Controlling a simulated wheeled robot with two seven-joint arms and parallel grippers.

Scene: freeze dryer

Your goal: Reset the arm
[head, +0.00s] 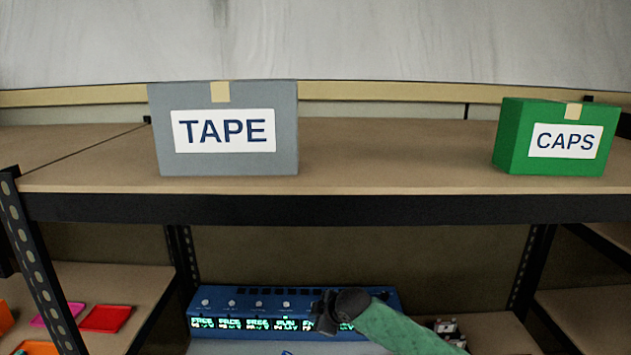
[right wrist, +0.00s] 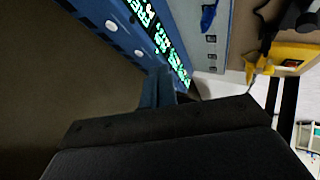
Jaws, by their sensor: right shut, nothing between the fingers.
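My right arm (head: 400,332), with a green sleeve, comes in at the bottom of the head view. My right gripper (head: 324,312) is dark and sits in front of the blue freeze dryer (head: 237,301), covering part of its lit display. In the right wrist view the gripper's fingers (right wrist: 158,88) are shut and empty, close to the blue panel (right wrist: 112,25) with its green text. I cannot tell whether they touch it. My left gripper is not in view.
A grey TAPE box (head: 224,165) and a green CAPS box (head: 550,165) stand on the upper shelf (head: 390,165), above my right arm. Red and pink trays (head: 106,318) lie at lower left. A yellow item (right wrist: 285,62) shows in the right wrist view.

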